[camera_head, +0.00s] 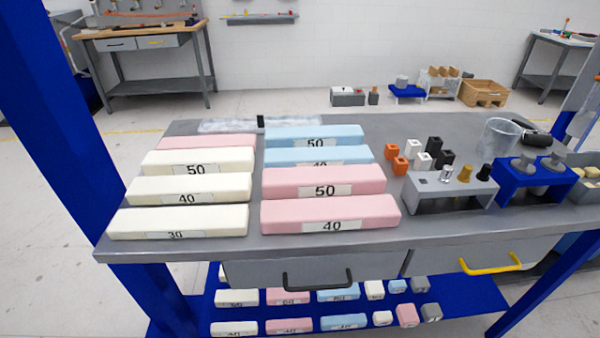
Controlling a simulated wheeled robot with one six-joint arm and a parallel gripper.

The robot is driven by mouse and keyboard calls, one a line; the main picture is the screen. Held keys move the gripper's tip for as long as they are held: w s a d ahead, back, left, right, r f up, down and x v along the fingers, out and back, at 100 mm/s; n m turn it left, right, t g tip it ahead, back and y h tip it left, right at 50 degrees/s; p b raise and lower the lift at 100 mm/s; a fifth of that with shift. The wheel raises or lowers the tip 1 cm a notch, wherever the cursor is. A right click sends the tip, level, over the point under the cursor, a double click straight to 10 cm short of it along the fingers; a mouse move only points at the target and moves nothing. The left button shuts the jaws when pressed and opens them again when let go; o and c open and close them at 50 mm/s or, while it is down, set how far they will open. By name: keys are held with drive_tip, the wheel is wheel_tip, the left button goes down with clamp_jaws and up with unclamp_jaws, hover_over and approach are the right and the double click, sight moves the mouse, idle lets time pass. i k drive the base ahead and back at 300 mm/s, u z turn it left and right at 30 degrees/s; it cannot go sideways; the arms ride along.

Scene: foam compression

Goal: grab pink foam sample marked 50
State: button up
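The pink foam sample marked 50 (350,181) lies on the grey tabletop (415,232) in the right-hand column of foam blocks. Its label (325,191) faces me. A pink sample marked 40 (330,213) lies just in front of it, and a blue sample (318,155), its label partly covered, lies just behind it. Another pink block (207,143) lies at the back of the left column, with no label visible. My gripper does not show in this view.
Cream samples marked 50 (200,159), 40 (190,187) and 30 (180,221) fill the left column. A blue sample marked 50 (314,135) lies behind. Small cubes (413,147), a grey stand (450,193) and a blue stand (535,178) occupy the right side. More samples lie on the lower shelf.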

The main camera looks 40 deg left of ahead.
sight(281, 182)
drive_tip(key=u, duration=0.8)
drive_tip(key=i, duration=0.85)
drive_tip(key=u, duration=0.8)
